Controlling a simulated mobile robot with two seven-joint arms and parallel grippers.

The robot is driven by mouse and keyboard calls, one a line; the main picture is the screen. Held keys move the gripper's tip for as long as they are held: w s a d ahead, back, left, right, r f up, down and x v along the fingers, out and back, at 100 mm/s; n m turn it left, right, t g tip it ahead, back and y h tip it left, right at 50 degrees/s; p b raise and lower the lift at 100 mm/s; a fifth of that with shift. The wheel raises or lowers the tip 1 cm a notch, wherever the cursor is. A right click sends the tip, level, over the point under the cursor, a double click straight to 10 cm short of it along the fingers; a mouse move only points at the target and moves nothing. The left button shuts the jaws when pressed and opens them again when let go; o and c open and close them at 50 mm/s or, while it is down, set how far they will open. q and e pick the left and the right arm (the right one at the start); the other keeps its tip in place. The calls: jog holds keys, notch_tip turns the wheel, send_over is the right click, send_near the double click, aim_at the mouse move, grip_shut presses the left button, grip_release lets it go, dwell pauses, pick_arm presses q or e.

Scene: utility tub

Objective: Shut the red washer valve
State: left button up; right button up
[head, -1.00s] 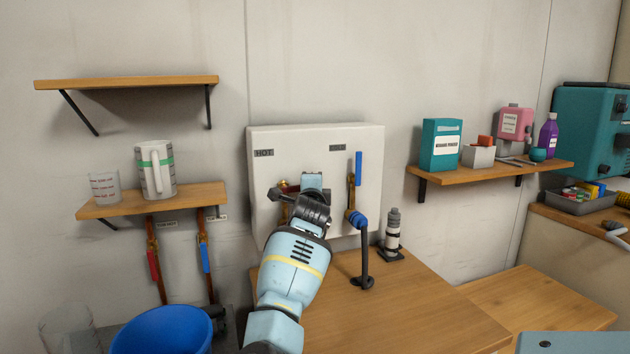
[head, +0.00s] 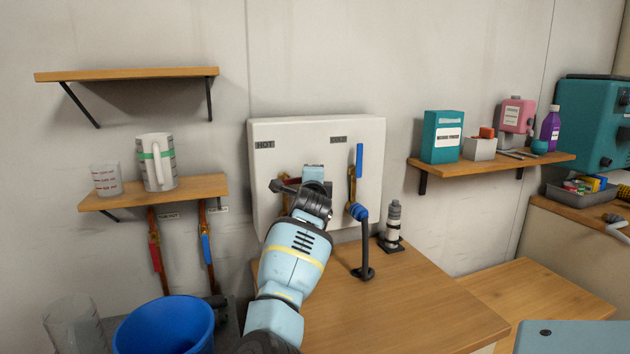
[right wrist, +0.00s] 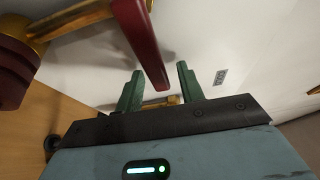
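The red washer valve shows large in the right wrist view as a dark red lever (right wrist: 143,40) on a brass stem. Its free end reaches down between the fingers of my right gripper (right wrist: 158,78). The green fingertips stand apart on either side of the lever; I cannot tell whether either touches it. In the head view my right arm covers most of this valve, under the HOT label on the white wall box (head: 318,133). The blue valve lever (head: 359,161), under the other label, points up. My left gripper is not in view.
A blue-ended hose (head: 362,240) hangs from the blue valve to the wooden counter (head: 410,305). A grey-white bottle (head: 393,222) stands beside it. Shelves flank the box. A blue bucket (head: 165,325) is at the lower left, below a red-handled and a blue-handled pipe valve.

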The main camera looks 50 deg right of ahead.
jog(key=v, duration=0.8)
jog(key=shift+d, duration=0.15)
dwell(0.5)
